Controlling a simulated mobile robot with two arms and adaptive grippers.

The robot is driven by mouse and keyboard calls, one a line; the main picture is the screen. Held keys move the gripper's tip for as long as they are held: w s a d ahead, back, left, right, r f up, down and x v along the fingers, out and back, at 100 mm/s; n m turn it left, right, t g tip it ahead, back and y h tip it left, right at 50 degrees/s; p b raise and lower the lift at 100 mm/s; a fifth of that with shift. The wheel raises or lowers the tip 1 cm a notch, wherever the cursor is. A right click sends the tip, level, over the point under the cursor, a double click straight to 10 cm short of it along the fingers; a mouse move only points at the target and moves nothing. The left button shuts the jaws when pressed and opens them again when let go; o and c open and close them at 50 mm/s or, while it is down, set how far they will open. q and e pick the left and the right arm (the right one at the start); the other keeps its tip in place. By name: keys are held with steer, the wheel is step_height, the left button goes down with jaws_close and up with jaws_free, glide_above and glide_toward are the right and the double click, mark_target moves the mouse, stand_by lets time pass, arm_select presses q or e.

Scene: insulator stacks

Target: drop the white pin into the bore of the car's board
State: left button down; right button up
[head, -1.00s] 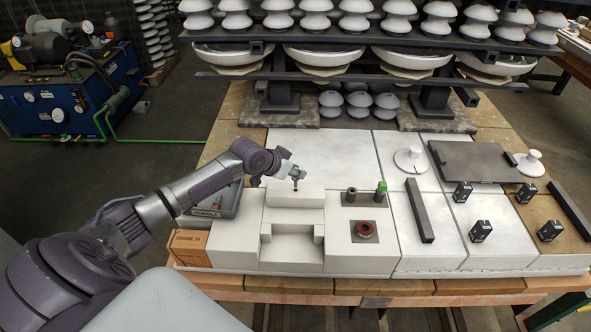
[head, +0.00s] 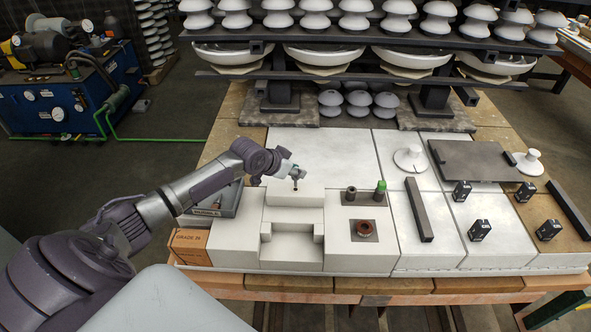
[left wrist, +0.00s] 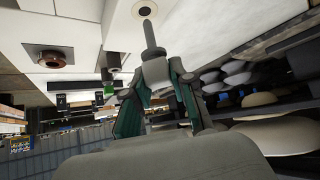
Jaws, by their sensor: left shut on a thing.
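My left gripper (head: 288,166) is over the raised white block in the middle of the car's board (head: 300,212). In the left wrist view the left gripper (left wrist: 160,85) is shut on the pin (left wrist: 155,70), which has a pale, whitish body and a dark grey shank. The shank points at a round bore (left wrist: 145,10) with a beige rim in a white surface. The shank end looks close to the bore, but I cannot tell whether it touches or has entered. In the head view the dark shank of the pin (head: 295,184) shows below the fingers. My right gripper is not in view.
A brown ring (head: 364,229) lies on a dark square plate to the right. A dark post and a green-topped post (head: 380,190) stand behind it. A grey bar (head: 419,210) lies farther right. Insulator racks (head: 370,60) stand behind. A grey tray (head: 228,207) is under my forearm.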

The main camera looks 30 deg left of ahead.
mark_target(295, 187)
arm_select(q)
steer(key=shift+f+b, duration=0.35)
steer(key=shift+f, duration=0.25)
steer(key=shift+f+b, duration=1.25)
steer(key=shift+f, duration=0.7)
steer(key=c, duration=0.9)
jaws_free()
steer(key=v, duration=1.2)
